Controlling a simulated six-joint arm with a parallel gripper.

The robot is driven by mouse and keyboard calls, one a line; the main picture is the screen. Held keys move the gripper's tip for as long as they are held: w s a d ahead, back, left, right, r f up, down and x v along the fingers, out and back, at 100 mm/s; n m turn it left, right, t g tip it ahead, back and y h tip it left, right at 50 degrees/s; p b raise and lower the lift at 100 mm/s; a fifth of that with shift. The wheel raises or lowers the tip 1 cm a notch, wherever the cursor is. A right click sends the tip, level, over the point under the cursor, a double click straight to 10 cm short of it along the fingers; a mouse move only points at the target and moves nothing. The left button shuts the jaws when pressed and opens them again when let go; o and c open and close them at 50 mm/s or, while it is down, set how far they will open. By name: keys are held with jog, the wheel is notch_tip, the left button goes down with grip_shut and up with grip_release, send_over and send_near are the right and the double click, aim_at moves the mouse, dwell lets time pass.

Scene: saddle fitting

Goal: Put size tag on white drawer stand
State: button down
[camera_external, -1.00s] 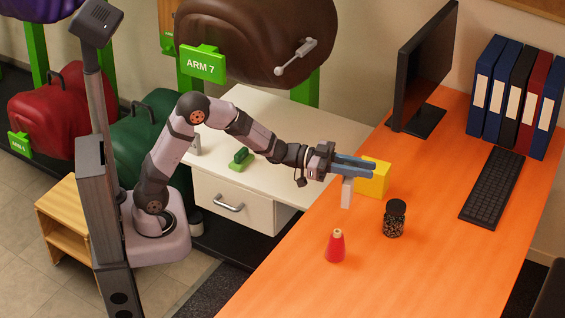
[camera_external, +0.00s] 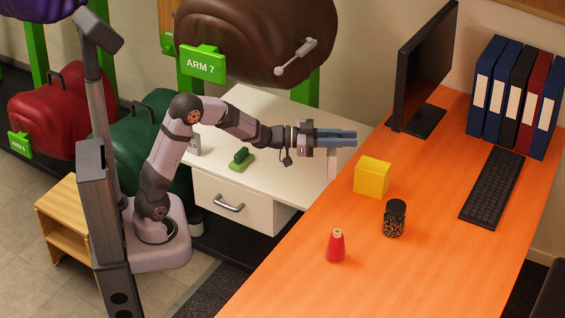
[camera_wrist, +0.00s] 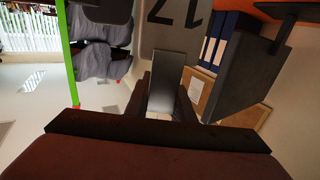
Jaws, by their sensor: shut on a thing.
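My gripper (camera_external: 350,138) is shut on the size tag (camera_external: 332,166), a small pale plate that hangs upright below the fingers. In the external view the tag appears against the right edge of the white drawer stand, close to the orange desk's left edge. Its exact height is hard to tell. In the wrist view a grey plate (camera_wrist: 178,42) with upside-down dark digits, seemingly 17, shows beyond the fingers and looks like the tag.
A green block-like item (camera_external: 241,159) and a small grey piece (camera_external: 194,145) are on the stand. A brown saddle (camera_external: 250,40) overhangs behind.

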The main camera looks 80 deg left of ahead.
jog(key=s+a+f+n+y+b, duration=0.2)
jog(key=s+a+y, duration=0.1)
jog(key=a, duration=0.6)
jog(key=s+a+f+n+y+b, duration=0.1)
jog(key=s+a+f+n+y, duration=0.2)
jog(key=a, duration=0.6)
jog(key=s+a+f+n+y+b, duration=0.1)
jog(key=s+a+f+y+b, duration=0.2)
jog(key=a, duration=0.6)
jog(key=s+a+f+n+g+y+b, duration=0.25)
jog(key=s+a+y, duration=0.25)
jog(key=s+a, duration=0.55)
jog(key=s+a+f+n+g+y+b, duration=0.15)
jog(key=s+a+n+y, duration=0.25)
jog(key=s+a, duration=0.7)
notch_tip(320, 180, down, 9)
jog(key=b, duration=0.1)
jog(key=shift+s+d+f+b, duration=0.2)
jog(key=shift+s+d+b, duration=0.15)
jog(key=shift+s+b, duration=0.1)
jog(key=shift+f, duration=0.15)
jog(key=shift+f, duration=0.15)
jog(key=c, duration=1.5)
grip_release()
jog(key=shift+c, duration=0.2)
